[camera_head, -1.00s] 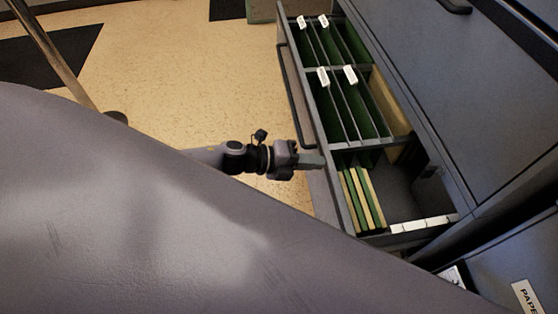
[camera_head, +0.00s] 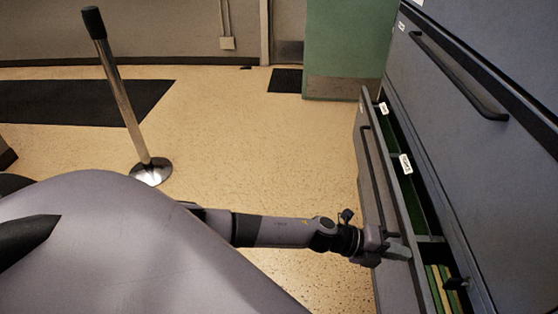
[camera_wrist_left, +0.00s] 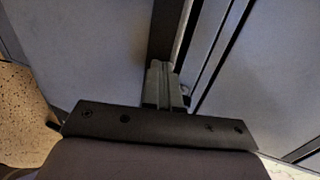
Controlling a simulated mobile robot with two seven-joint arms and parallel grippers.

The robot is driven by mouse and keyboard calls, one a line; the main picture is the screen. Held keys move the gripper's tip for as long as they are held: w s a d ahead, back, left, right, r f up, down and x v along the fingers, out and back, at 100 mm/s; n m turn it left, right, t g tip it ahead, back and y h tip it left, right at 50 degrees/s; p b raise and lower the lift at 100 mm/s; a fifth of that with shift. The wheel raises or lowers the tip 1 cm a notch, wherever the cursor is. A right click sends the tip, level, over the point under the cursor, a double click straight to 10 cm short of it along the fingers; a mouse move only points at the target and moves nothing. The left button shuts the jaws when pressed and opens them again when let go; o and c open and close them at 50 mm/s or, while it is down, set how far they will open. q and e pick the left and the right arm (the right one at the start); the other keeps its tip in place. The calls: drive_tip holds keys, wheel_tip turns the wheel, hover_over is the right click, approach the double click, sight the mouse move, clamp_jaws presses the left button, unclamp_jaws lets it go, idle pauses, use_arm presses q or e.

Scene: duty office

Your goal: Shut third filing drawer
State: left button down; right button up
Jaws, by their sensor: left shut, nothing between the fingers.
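The open filing drawer (camera_head: 371,190) juts out from the grey filing cabinet (camera_head: 480,180) at the right of the head view. White-tabbed green dividers (camera_head: 415,200) and tan folders show inside it. A gap still shows between its front and the cabinet. My left gripper (camera_head: 398,252) is shut and empty, its fingertips at the upper edge of the drawer front; I cannot tell if they touch. In the left wrist view the shut fingers (camera_wrist_left: 165,88) lie over a dark edge with grey panels on both sides. My right gripper is not in view.
A closed drawer with a dark handle (camera_head: 460,75) is above the open one. A metal post (camera_head: 125,95) on a round base stands on the floor at left. A green cabinet or panel (camera_head: 343,50) stands at the back. The speckled floor (camera_head: 260,150) between is clear.

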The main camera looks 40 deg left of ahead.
use_arm(q)
drive_tip(key=w+d, duration=0.1)
drive_tip(key=d, duration=0.1)
drive_tip(key=w+d+b, duration=0.1)
drive_tip(key=w+d, duration=0.1)
drive_tip(key=w+d+b, duration=0.1)
drive_tip(key=w+d, duration=0.1)
drive_tip(key=d, duration=0.1)
drive_tip(key=shift+w+d, duration=0.1)
drive_tip(key=shift+w, duration=0.1)
drive_tip(key=shift+w+d+r, duration=0.1)
drive_tip(key=shift+d+r, duration=0.05)
drive_tip(key=shift+r, duration=0.05)
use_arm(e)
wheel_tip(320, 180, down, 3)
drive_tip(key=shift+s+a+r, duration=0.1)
use_arm(q)
drive_tip(key=shift+w+r+b, duration=0.1)
drive_tip(key=shift+r+b, duration=0.1)
drive_tip(key=shift+b, duration=0.1)
